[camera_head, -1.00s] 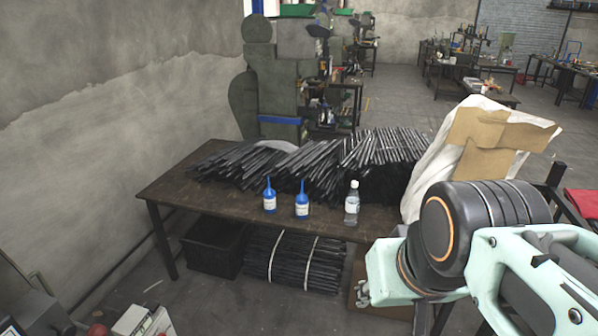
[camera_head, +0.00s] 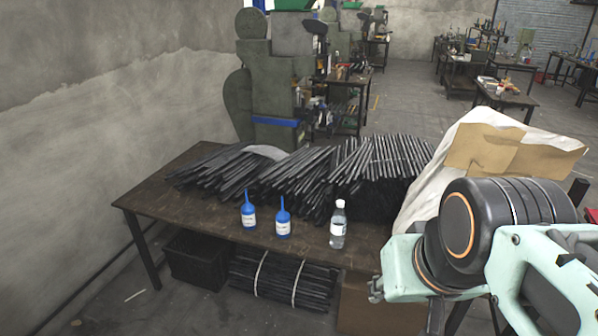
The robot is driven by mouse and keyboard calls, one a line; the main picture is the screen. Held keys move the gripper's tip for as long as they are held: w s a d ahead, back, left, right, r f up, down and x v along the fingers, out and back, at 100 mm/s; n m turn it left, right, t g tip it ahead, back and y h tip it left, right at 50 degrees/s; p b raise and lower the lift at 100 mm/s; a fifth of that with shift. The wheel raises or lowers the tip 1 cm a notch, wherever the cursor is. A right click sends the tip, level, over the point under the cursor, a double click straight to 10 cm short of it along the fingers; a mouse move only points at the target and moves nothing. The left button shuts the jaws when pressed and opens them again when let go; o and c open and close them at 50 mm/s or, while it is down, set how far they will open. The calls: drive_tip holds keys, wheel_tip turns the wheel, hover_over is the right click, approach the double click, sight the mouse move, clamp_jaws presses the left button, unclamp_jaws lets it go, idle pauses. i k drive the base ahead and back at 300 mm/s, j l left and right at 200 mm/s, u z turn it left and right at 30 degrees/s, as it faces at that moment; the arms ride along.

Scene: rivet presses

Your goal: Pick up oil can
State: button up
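Two small blue bottles with pointed spouts and white labels, which look like the oil cans, stand upright near the front edge of the dark table (camera_head: 165,207). One is the left oil can (camera_head: 248,213); the other is the right oil can (camera_head: 283,220), close beside it. My arm reaches in from the right, in front of the table's right end. Part of my gripper (camera_head: 376,288) may show at the arm's left side, but its fingers cannot be made out. Nothing of mine touches either can.
A clear plastic bottle (camera_head: 338,226) stands right of the cans. Piles of dark rods (camera_head: 325,172) fill the table behind them. A white sack with cardboard (camera_head: 490,150) is at the right. A black crate (camera_head: 195,262) and bundled rods (camera_head: 280,278) lie below.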

sight(282, 218)
drive_tip(key=i+j, duration=0.1)
drive_tip(key=i, duration=0.4)
drive_tip(key=i+j, duration=0.1)
drive_tip(key=i, duration=0.35)
drive_tip(key=i+j, duration=0.2)
drive_tip(key=j, duration=0.15)
drive_tip(key=i+j, duration=0.2)
drive_tip(key=j, duration=0.15)
